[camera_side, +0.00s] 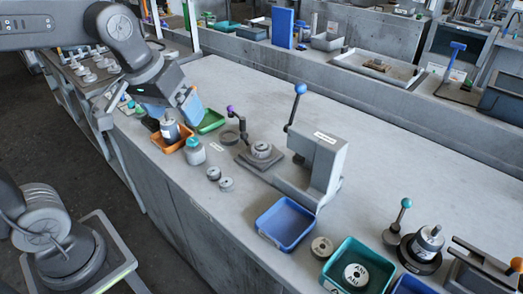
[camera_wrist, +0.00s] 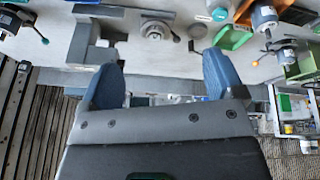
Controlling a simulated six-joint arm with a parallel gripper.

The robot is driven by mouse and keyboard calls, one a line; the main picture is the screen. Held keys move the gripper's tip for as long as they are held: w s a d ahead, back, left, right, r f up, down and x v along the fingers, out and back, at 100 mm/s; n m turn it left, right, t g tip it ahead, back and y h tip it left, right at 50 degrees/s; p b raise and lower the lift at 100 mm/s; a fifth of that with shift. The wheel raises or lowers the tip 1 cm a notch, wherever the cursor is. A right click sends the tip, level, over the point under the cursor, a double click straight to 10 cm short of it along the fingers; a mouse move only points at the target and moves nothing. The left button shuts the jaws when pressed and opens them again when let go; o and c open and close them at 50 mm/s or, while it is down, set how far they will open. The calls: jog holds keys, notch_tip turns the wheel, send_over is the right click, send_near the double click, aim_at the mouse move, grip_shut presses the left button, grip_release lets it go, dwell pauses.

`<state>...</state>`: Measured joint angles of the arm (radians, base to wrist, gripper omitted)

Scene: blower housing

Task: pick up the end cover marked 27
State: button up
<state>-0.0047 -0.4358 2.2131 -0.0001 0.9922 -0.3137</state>
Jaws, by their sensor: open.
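My gripper (camera_side: 174,108) is at the upper left in the side view, above the orange and green trays. In the wrist view its two blue fingers stand wide apart with nothing between them (camera_wrist: 163,68). In the side view a pale round cover (camera_side: 355,276) with dark printing lies in the dark green bin (camera_side: 335,287) at the bottom. I cannot read the number 27 for certain. Two small round grey parts (camera_side: 213,173) (camera_side: 226,184) lie loose on the bench, and another disc (camera_side: 322,246) lies beside the green bin. My gripper is far from the bin.
A motor on a dark round base (camera_side: 425,245) is at right. An orange tray (camera_side: 171,139) holds another motor.

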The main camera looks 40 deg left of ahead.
jog(key=w+f+n+g, duration=0.15)
jog(key=w+n, duration=0.45)
jog(key=w, duration=0.7)
jog(key=n+g, duration=0.3)
jog(key=n, duration=0.2)
send_over(261, 144)
jog(key=f, duration=1.5)
jog(key=shift+s+f, duration=0.1)
jog(key=shift+s, duration=0.15)
jog(key=shift+w+a+f, duration=0.1)
jog(key=shift+f, duration=1.2)
jog(key=shift+w+f, duration=0.1)
jog(key=shift+f, duration=1.2)
jog(key=shift+c, duration=0.3)
jog(key=c, duration=0.9)
jog(key=shift+c, duration=0.3)
jog(key=shift+r, duration=0.15)
